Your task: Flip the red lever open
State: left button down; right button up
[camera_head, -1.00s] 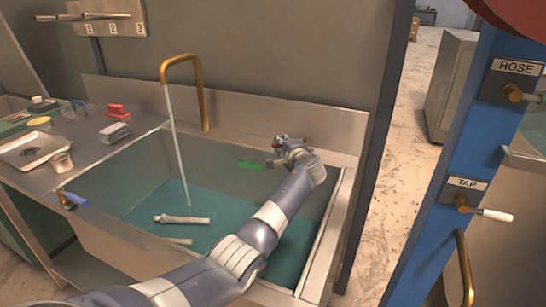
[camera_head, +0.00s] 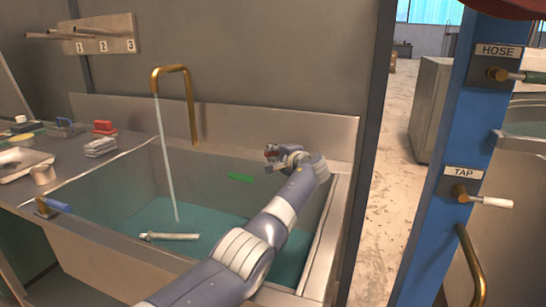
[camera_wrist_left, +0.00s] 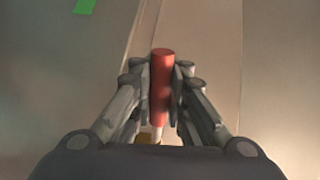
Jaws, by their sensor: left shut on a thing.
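In the left wrist view the red lever (camera_wrist_left: 161,90) stands between the two fingers of my left gripper (camera_wrist_left: 160,95), with a pale stem and a brass-coloured part below it. The fingers are shut on its red handle. In the head view my left gripper (camera_head: 274,155) is at the right end of the sink, near its back wall, with a small bit of red at its tips. Most of the lever is hidden there by my gripper. My right gripper is in no view.
The sink (camera_head: 110,195) holds teal water, with a pale tube-like object (camera_head: 170,237) in it. A brass faucet (camera_head: 190,105) pours water. A green strip (camera_head: 241,178) is on the sink's back wall. A blue post with TAP and HOSE valves (camera_head: 462,192) stands at the right.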

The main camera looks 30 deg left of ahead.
pick_arm(q)
jog(key=shift+d+f, duration=0.25)
jog(key=shift+f, duration=0.2)
jog(key=c, duration=1.8)
grip_release()
jog(key=shift+o, duration=1.1)
jog(key=shift+s+d+r, duration=0.1)
jog(key=shift+d+r, duration=0.05)
jog(key=shift+r, duration=0.2)
